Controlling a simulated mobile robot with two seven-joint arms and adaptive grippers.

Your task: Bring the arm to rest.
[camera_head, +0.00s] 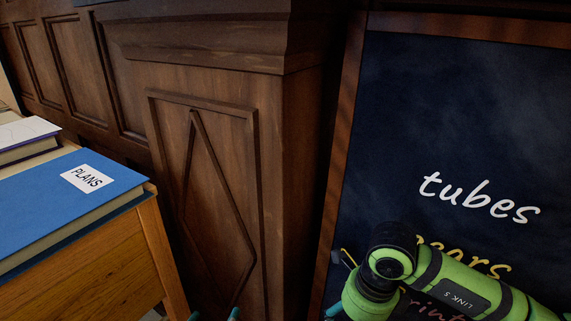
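My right arm (460,287), green and black with a "LINK 5" label, comes in from the lower right. It bends downward at a dark joint in front of the chalkboard. Small teal tips show at the bottom edge, one beside the green wrist (333,311) and two further left, near the foot of the wooden panel (234,313). They look like finger ends, but the frame cuts them off. I cannot tell for sure which gripper each belongs to, or whether either is open or shut. No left arm link shows. I see nothing held.
A blue book labelled PLANS (60,205) lies on a wooden desk (105,272) at the left, with another book (25,138) behind it. A dark wood pedestal (215,180) stands mid-frame. A wood-framed chalkboard (450,110) with lettering fills the right, behind my arm.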

